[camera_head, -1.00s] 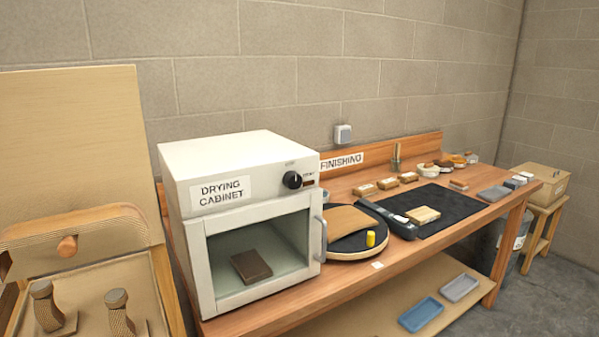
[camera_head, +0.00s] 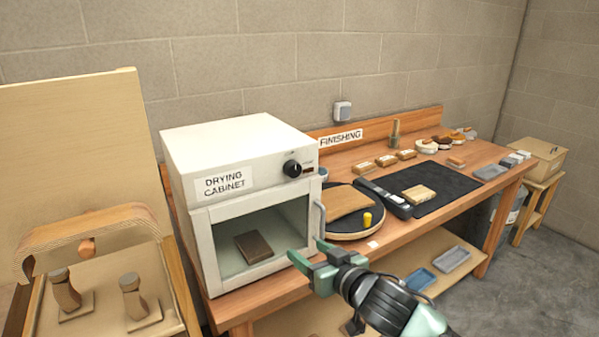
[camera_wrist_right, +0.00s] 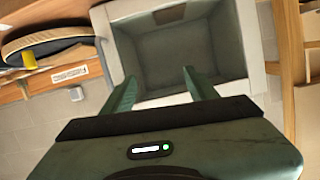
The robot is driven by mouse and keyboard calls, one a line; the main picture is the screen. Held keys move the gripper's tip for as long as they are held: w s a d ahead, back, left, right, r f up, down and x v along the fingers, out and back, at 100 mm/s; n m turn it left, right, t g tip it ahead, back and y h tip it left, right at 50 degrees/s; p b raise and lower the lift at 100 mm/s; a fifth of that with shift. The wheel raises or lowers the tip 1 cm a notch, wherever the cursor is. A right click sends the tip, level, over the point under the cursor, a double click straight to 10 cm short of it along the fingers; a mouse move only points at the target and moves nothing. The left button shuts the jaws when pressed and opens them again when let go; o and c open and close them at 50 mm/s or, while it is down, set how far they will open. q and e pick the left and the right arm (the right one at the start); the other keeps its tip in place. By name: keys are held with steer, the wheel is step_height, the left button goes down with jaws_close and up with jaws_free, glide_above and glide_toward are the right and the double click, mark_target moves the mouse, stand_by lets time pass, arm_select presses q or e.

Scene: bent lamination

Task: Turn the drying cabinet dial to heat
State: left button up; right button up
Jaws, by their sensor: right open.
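The white drying cabinet (camera_head: 243,148) stands on the left end of the wooden bench, with a label on its front. Its black round dial (camera_head: 292,169) is at the upper right of the front, with small markings too small to read. A dark brown block (camera_head: 253,247) lies inside the cabinet behind the front window. My right gripper (camera_head: 300,253) is open and empty in front of the cabinet's lower right corner, below and apart from the dial. In the right wrist view its two green fingers (camera_wrist_right: 157,88) are spread before the cabinet's chamber (camera_wrist_right: 185,52). My left gripper is out of view.
A cabinet handle (camera_head: 320,220) sticks out at the right edge of the front. A black mat (camera_head: 450,195) lies farther right. A wooden rack stands at left.

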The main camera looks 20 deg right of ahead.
mark_target(296, 172)
steer(key=w+d+r+t+y, duration=0.1)
steer(key=w+d+r, duration=0.15)
steer(key=r, duration=0.35)
steer(key=w+d+r+t+y, duration=0.1)
steer(key=w+r+t, duration=0.15)
steer(key=r, duration=0.45)
steer(key=shift+g, duration=0.45)
steer(key=p+x, duration=0.1)
steer(key=x, duration=0.2)
steer(key=p+x, duration=0.1)
steer(key=x, duration=0.3)
steer(key=shift+w+d+p, duration=0.1)
steer(key=shift+d+p, duration=0.1)
steer(key=shift+p, duration=0.15)
steer(key=shift+w+a+f, duration=0.15)
steer(key=shift+w, duration=0.35)
jaws_close()
